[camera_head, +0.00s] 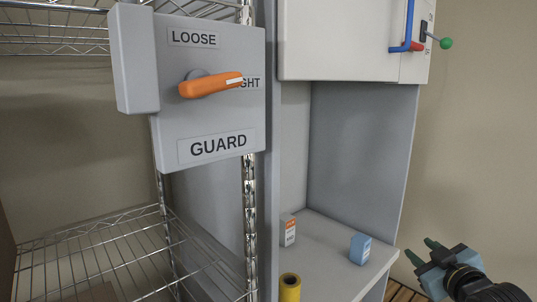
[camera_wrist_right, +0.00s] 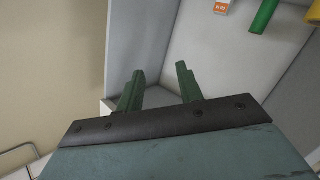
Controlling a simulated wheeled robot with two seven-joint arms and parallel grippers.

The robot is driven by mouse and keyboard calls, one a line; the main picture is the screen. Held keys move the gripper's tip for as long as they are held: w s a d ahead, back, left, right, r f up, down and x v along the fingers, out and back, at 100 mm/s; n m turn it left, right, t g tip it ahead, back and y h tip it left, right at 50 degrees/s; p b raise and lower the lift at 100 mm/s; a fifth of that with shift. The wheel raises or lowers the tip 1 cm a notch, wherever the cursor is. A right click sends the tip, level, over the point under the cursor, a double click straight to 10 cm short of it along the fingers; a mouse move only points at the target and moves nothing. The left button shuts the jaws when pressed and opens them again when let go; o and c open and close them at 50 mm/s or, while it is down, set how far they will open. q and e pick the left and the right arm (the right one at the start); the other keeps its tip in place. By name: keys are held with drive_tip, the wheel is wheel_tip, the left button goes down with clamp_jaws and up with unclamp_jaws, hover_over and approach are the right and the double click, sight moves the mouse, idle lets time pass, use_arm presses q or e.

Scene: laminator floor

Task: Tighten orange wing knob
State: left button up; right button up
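The orange wing knob (camera_head: 207,86) sits on the grey guard panel (camera_head: 225,120) at the upper left of the head view. It lies nearly level, and its white-marked end points right, over the start of the TIGHT label. The LOOSE label (camera_head: 193,38) is above it. My right gripper (camera_head: 422,266) is at the lower right of the head view, far from the knob and touching nothing. In the right wrist view its two green fingers (camera_wrist_right: 158,88) stand apart with nothing between them. My left gripper is in neither view.
A wire shelf rack (camera_head: 90,255) stands at the left. Right of the panel is a grey cabinet (camera_head: 360,140) with a white box (camera_head: 287,230), a blue box (camera_head: 359,248) and a yellow roll (camera_head: 289,288) on its shelf. A blue handle and a green-tipped lever (camera_head: 445,43) stick out at upper right.

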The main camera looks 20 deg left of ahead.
drive_tip(key=s+a+r+n+y, duration=0.2)
drive_tip(key=s+a+r+n, duration=0.15)
drive_tip(key=r, duration=0.55)
drive_tip(key=s+a+r+n+y+p, duration=0.1)
drive_tip(key=s+a+r+n+y, duration=0.3)
drive_tip(key=r, duration=0.6)
drive_tip(key=s+a+r+n, duration=0.2)
drive_tip(key=s+r, duration=0.3)
drive_tip(key=r, duration=0.4)
drive_tip(key=s+a+r+n+g+y+p, duration=0.1)
drive_tip(key=s+a+r+n+g, duration=0.15)
drive_tip(key=s, duration=0.35)
drive_tip(key=s+a+r+n+g+y, duration=0.1)
drive_tip(key=s+r+n+y, duration=0.15)
drive_tip(key=s+r, duration=0.2)
drive_tip(key=n+g+p, duration=0.1)
drive_tip(key=n+g, duration=0.3)
drive_tip(key=n, duration=0.4)
approach(219, 85)
drive_tip(key=shift+h, duration=0.25)
drive_tip(key=p+x, duration=0.4)
drive_tip(key=p, duration=0.1)
drive_tip(key=p+x, duration=0.5)
drive_tip(key=shift+a+r+p, duration=0.2)
drive_tip(key=shift+a+p, duration=0.1)
drive_tip(key=shift+p, duration=0.05)
drive_tip(key=shift+w, duration=0.1)
